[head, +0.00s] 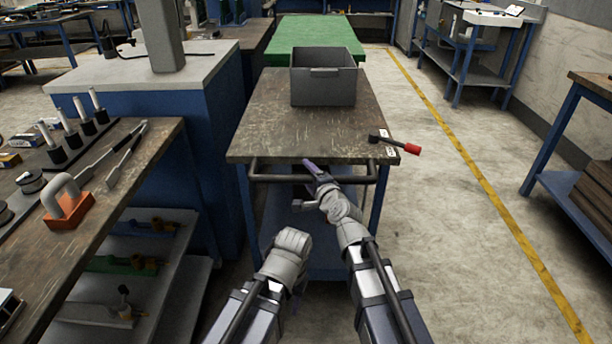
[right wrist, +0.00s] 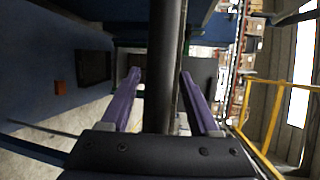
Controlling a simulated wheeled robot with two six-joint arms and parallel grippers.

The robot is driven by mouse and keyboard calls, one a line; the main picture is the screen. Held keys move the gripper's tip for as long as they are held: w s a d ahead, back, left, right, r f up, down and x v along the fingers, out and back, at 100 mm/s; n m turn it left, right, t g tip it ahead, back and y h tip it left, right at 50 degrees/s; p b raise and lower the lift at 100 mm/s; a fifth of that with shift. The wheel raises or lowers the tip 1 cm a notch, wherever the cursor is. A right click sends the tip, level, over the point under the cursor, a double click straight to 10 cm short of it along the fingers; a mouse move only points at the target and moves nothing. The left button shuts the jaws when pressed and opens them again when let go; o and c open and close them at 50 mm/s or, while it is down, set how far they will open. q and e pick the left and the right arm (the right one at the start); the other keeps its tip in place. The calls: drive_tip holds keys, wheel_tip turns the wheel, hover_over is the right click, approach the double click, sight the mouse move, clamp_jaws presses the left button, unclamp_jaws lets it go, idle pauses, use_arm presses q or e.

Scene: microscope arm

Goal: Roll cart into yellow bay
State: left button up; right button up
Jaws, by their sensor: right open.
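The cart (head: 262,128) has a worn dark top, a blue frame and a dark push handle (head: 270,178) along its near edge. My right gripper (head: 314,180) is at the middle of that handle. In the right wrist view the two purple fingers of my right gripper (right wrist: 160,76) stand apart, with the dark handle bar (right wrist: 164,50) running between them and a gap on each side. A yellow floor line (head: 455,140) runs along the right; no yellow bay is clearly seen.
A blue cabinet (head: 150,100) and workbench (head: 150,170) stand close on the left. A green-topped table (head: 310,36) is beyond the cart. Floor (head: 430,230) is clear to the right.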

drive_tip(key=shift+c, duration=0.2)
drive_tip(key=c, duration=0.9)
clamp_jaws()
drive_tip(key=shift+w+r, duration=0.1)
drive_tip(key=shift+w, duration=0.05)
